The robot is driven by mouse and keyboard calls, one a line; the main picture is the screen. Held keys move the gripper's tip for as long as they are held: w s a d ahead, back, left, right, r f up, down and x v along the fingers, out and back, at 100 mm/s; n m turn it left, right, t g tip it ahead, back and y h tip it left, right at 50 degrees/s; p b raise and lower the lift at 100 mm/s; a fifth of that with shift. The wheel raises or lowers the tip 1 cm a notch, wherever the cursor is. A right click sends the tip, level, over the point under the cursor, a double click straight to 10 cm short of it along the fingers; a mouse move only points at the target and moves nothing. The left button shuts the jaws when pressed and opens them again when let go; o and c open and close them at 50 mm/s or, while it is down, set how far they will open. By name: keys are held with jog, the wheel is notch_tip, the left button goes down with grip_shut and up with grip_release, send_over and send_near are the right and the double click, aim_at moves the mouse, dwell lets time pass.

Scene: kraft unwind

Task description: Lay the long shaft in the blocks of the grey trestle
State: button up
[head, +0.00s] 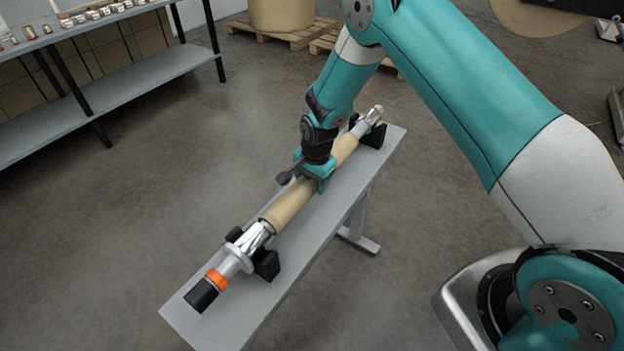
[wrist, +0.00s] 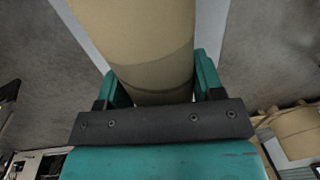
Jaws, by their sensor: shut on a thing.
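The long shaft (head: 287,206) has a tan tube along its middle, silver collars toward both ends, and an orange ring and black tip at the near end. It lies lengthwise over the grey trestle (head: 330,213). In the head view, it appears to sit at the near black block (head: 266,265) and the far black block (head: 374,135); full seating cannot be told. My gripper (head: 311,176) is shut on the shaft's tan middle from above. In the wrist view, the teal fingers (wrist: 160,88) stand on either side of the tan tube (wrist: 140,40).
A grey shelf table (head: 130,90) with small metal parts on top stands at the back left. A tan roll (head: 281,14) sits on a wooden pallet (head: 284,37) at the back. The floor around the trestle is clear.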

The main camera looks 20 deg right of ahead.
jog(key=o, duration=1.3)
jog(key=shift+r, duration=0.1)
jog(key=shift+o, duration=0.3)
notch_tip(320, 180, up, 17)
jog(key=s+d+b, duration=0.1)
jog(key=s+b, duration=0.1)
jog(key=b, duration=0.1)
jog(key=s+a+r+n+y, duration=0.1)
jog(key=s+r+n, duration=0.3)
jog(key=s, duration=0.5)
jog(key=s+a+r+n+y, duration=0.1)
jog(key=s+a+r+n, duration=0.1)
jog(key=s+r+n, duration=0.3)
jog(key=s+a+r+n+g+y, duration=0.1)
jog(key=s+r+n, duration=0.3)
jog(key=s+n, duration=0.5)
jog(key=s+a, duration=0.1)
jog(key=s, duration=0.5)
jog(key=shift+a+r, duration=0.3)
